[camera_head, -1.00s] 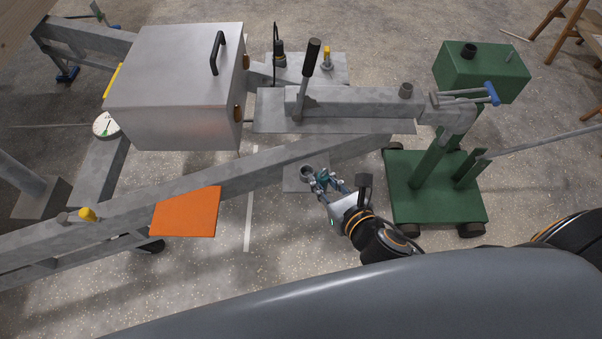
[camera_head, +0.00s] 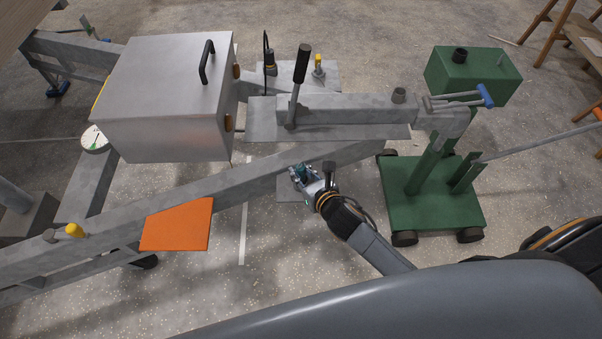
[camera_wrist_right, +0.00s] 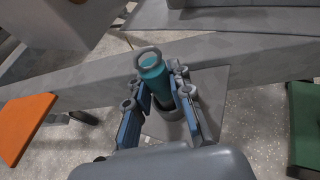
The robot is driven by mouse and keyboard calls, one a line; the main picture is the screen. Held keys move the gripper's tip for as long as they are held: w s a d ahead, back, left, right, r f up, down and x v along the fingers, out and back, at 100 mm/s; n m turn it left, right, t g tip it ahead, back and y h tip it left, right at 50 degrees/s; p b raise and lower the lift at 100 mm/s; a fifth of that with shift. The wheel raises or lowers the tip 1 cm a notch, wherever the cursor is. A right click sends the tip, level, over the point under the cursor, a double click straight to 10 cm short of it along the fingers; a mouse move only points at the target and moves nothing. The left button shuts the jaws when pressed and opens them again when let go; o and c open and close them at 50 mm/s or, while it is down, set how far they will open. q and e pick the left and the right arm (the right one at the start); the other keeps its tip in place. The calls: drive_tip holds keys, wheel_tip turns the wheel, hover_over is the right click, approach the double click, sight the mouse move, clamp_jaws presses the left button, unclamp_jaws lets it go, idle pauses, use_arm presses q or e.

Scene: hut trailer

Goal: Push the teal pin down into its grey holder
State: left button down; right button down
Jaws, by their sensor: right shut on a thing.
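The teal pin (camera_wrist_right: 155,80), with a grey ring on its top, stands between the fingers of my right gripper (camera_wrist_right: 160,88) in the right wrist view. The gripper is shut on it. The grey holder (camera_wrist_right: 174,110) shows as a round cup just below the pin; the fingers partly hide it. I cannot tell how deep the pin sits in it. In the head view my right gripper (camera_head: 301,175) covers the holder's place beside the grey beam, and the pin (camera_head: 299,171) is small there. My left gripper is not in view.
A grey plate (camera_wrist_right: 215,92) lies around the holder. The long grey beam (camera_head: 225,184) runs close behind, with an orange plate (camera_head: 176,225) on its left part. A metal box (camera_head: 165,95) and an upright lever (camera_head: 299,85) stand farther back. A green wheeled stand (camera_head: 435,205) is at right.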

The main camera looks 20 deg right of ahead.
drive_tip(key=shift+f, duration=0.15)
drive_tip(key=c, duration=1.2)
unclamp_jaws()
